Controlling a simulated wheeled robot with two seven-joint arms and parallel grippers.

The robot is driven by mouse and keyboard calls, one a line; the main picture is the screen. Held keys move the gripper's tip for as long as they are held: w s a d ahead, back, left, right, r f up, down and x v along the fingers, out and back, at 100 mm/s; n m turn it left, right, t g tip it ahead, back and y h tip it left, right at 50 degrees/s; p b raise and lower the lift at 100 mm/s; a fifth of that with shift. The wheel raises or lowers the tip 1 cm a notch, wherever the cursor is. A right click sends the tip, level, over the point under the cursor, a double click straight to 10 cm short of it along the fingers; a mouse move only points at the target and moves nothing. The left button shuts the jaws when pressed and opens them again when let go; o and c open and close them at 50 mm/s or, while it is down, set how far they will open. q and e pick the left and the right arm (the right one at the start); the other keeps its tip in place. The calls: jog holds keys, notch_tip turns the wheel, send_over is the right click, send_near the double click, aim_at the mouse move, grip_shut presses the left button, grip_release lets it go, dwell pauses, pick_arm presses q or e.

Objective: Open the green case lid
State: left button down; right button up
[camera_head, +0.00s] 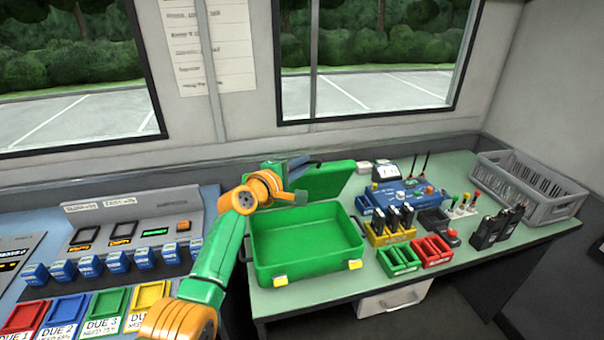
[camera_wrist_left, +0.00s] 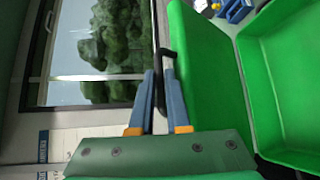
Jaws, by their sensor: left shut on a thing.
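The green case (camera_head: 310,272) stands on the pale green desk with its empty tub facing up and two yellow latches on its front. Its green lid (camera_head: 330,180) is raised and tilted back at the rear of the tub; it also shows in the wrist view (camera_wrist_left: 207,85) beside the tub (camera_wrist_left: 290,75). My left gripper (camera_head: 303,163) is at the lid's left edge. In the wrist view its blue fingers (camera_wrist_left: 160,92) are closed together around a dark part at the lid's edge, partly hidden between them. My right gripper is not in view.
Right of the case are a yellow battery holder (camera_head: 388,236), green (camera_head: 399,260) and red trays (camera_head: 433,250), a blue device (camera_head: 405,193), radios (camera_head: 490,232) and a grey crate (camera_head: 530,185). A console with coloured bins (camera_head: 105,312) is at left. The window wall stands behind.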

pick_arm(q)
jog(key=shift+w+r, duration=0.1)
jog(key=shift+r, duration=0.05)
jog(key=c, duration=0.9)
grip_release()
jog(key=p+v, duration=0.1)
jog(key=v, duration=0.6)
